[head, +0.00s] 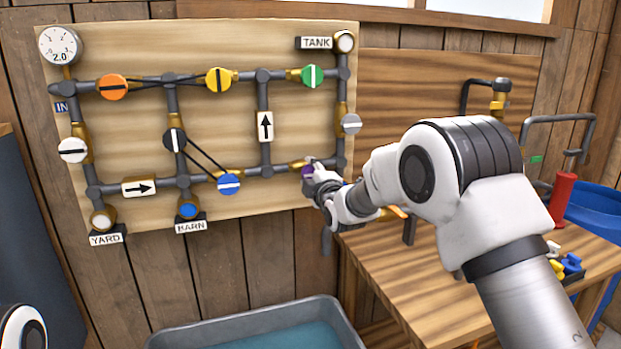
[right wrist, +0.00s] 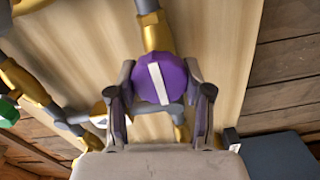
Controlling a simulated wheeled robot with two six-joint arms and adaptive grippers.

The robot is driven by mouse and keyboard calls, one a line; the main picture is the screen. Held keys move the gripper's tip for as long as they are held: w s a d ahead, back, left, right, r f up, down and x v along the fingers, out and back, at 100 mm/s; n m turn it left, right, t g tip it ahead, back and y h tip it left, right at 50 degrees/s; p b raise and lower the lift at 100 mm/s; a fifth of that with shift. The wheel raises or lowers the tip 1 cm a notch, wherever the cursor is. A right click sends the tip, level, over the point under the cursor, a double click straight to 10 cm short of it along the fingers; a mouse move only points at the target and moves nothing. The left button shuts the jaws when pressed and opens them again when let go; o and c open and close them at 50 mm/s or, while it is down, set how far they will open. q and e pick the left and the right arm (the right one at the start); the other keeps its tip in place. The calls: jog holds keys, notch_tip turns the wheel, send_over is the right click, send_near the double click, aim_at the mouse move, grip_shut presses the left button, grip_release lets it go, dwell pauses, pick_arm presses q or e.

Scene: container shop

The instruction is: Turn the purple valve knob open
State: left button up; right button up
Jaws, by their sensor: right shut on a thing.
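The purple valve knob (head: 306,172) sits on a gold valve in the bottom pipe, at the lower right of the wooden pipe board (head: 215,45). My right gripper (head: 311,181) is at the knob and hides much of it in the head view. In the right wrist view the round purple knob (right wrist: 176,74) shows face-on with a white bar, which lies roughly along the gold pipe, a little tilted. The fingers of my right gripper (right wrist: 161,98) are shut on the knob, one on each side. My left gripper is not in view.
Other knobs are near: blue (head: 228,184) to the left, grey (head: 351,124) above right, green (head: 312,76) higher up. A pressure gauge (head: 60,45) reads 2.0. A grey water trough (head: 180,338) stands below; a wooden bench (head: 430,290) is at right.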

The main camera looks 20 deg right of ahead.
dwell(0.3)
jog(key=o, duration=1.2)
jog(key=s, duration=1.2)
jog(key=shift+d, duration=0.15)
